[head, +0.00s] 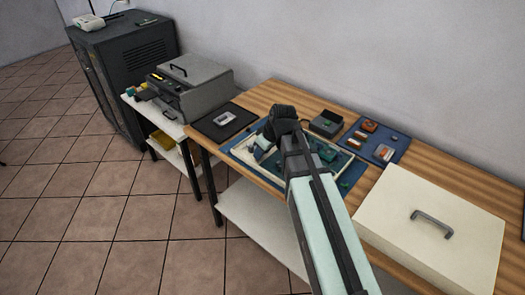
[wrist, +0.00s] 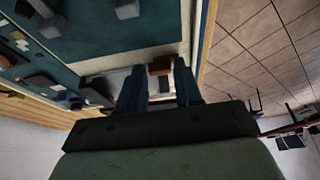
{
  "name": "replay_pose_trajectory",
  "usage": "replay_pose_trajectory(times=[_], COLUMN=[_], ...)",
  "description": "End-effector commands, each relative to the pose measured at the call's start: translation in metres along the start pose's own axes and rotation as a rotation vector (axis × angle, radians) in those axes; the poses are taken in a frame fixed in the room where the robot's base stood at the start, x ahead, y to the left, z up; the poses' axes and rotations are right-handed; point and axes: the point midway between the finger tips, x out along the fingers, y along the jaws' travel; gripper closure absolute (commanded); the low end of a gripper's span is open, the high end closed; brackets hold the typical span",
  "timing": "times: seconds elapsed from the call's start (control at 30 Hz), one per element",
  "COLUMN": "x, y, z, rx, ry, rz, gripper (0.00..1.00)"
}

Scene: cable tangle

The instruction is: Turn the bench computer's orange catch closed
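The bench computer lies open on the wooden bench, its teal board inside a cream rim (wrist: 112,61). My arm covers much of it in the head view. A small orange-brown block, which looks like the catch (wrist: 160,66), is at the rim in the wrist view, just beyond and between my fingertips. My gripper (wrist: 157,78) has its two dark fingers apart, with a gap between them. I cannot tell whether either finger touches the catch.
A cream cover with a grey handle (head: 433,222) lies on the bench at right. A blue mat (head: 397,153) with small parts and a dark box (head: 326,123) are behind. A black mat (head: 207,127) is at left. The tiled floor (head: 150,235) is clear.

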Motion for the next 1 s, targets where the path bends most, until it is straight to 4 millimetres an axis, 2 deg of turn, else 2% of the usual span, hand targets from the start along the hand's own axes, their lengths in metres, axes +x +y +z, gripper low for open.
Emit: replay_pose_trajectory(times=[0.07,0.33,0.67,1.0], x=[-0.0001,-0.0001,-0.0002,0.0000], y=[0.0000,-0.0002,-0.0011,-0.0040], z=[0.0000,0.0000,0.0001,0.0000], rx=[0.000,0.000,0.034,0.240], ry=[0.000,0.000,0.000,-0.002], rz=[0.000,0.000,0.013,0.097], gripper=[0.74,0.99,1.00,1.00])
